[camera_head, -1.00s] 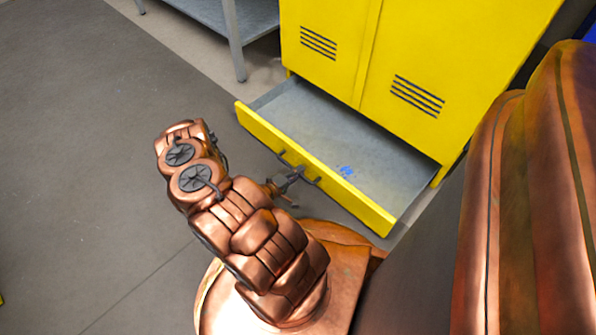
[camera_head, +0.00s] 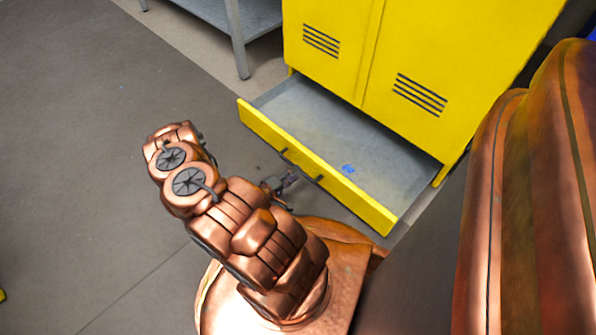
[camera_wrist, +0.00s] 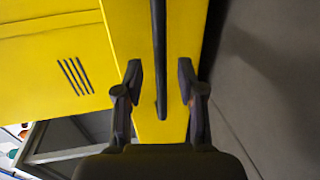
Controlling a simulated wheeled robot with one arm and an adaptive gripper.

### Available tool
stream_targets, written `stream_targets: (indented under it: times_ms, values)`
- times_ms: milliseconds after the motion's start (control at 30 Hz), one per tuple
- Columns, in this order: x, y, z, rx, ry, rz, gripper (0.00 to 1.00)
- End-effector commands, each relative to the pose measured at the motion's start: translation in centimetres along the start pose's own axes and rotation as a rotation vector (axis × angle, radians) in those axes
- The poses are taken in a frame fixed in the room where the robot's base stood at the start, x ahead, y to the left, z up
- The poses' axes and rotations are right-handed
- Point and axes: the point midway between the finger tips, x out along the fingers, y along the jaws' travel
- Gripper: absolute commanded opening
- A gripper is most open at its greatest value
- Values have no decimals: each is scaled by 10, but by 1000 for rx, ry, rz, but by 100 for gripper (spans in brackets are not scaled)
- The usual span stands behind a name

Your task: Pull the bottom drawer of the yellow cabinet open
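The yellow cabinet (camera_head: 345,45) stands at the upper middle of the head view, with slotted doors. Its bottom drawer (camera_head: 318,165) is pulled well out, showing a grey interior. A dark bar handle (camera_head: 301,166) runs along the drawer's yellow front. My gripper (camera_head: 289,181) is just in front of this handle, apart from it in the head view. In the wrist view, the handle (camera_wrist: 158,60) lines up between the two spread fingers of my gripper (camera_wrist: 159,82). The fingers are open and hold nothing. The fingertips are small and partly hidden in the head view.
A grey metal table (camera_head: 238,40) stands left of the cabinet. The grey floor (camera_head: 80,150) left of the drawer is clear.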

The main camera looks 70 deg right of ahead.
Motion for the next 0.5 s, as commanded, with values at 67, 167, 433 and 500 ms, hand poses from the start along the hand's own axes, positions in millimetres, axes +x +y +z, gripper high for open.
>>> stream_targets:
  times_ms: [67,167,433,500]
  values:
    - [-11,0,-1,0,4,0,39]
    - [-22,0,-1,1,4,0,39]
    - [-39,0,-1,2,1,-1,39]
    - [-41,0,-1,2,1,-1,39]
